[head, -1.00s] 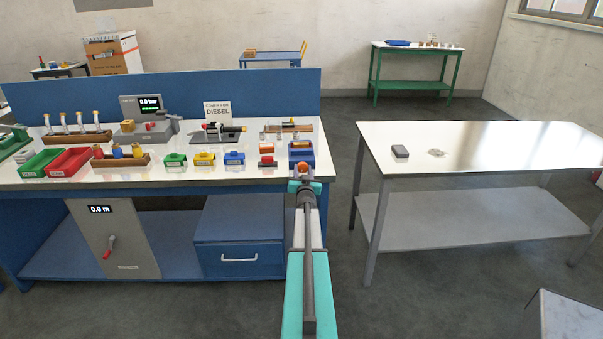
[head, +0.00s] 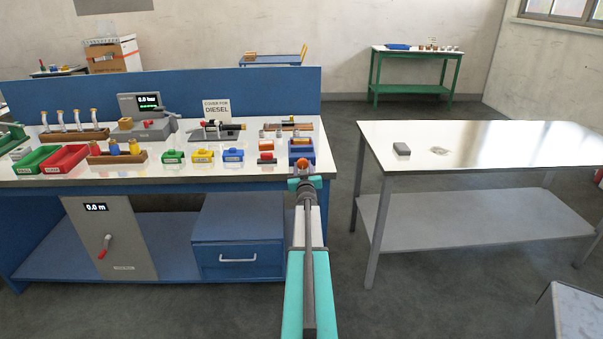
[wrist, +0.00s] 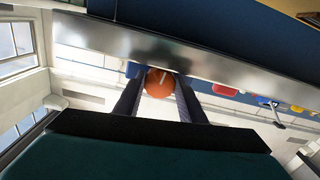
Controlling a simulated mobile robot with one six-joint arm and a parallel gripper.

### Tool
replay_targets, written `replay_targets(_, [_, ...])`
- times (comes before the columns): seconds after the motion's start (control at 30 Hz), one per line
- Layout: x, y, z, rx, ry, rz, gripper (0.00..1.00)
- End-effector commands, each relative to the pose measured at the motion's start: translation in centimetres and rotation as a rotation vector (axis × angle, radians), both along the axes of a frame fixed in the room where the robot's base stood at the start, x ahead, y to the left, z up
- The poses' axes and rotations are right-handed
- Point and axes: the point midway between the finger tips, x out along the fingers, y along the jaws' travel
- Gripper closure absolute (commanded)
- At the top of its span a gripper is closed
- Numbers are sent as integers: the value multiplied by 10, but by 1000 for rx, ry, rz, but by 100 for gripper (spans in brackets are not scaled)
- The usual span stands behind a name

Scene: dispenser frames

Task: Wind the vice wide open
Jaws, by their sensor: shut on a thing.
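The blue vice (head: 309,153) stands at the front right corner of the white-topped bench. Its round orange knob (head: 302,163) faces me at the bench's front edge. In the wrist view the orange knob (wrist: 159,82) sits between the two dark fingers of my gripper (wrist: 160,78), which is shut on it. My gripper also shows in the head view (head: 302,172), at the end of my outstretched arm. The vice's jaws are too small in the head view to tell their gap.
Left of the vice stand small yellow (head: 203,156) and blue (head: 233,155) boxes and a red tray (head: 66,159). A cabinet with a red crank (head: 105,246) is below the bench. A white-topped table (head: 480,145) stands to the right, with floor between.

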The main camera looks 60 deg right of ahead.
Motion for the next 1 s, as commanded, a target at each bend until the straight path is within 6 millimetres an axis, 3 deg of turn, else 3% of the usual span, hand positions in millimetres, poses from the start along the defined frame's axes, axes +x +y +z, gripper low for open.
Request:
replay_targets(0.33, [-3,-2,0,-2,7,-4,86])
replay_targets(0.37, [-3,-2,0,-2,7,-4,58])
replay_targets(0.47, [-2,-1,0,-2,6,-3,45])
replay_targets(1.0, [-5,6,0,-3,5,-1,45])
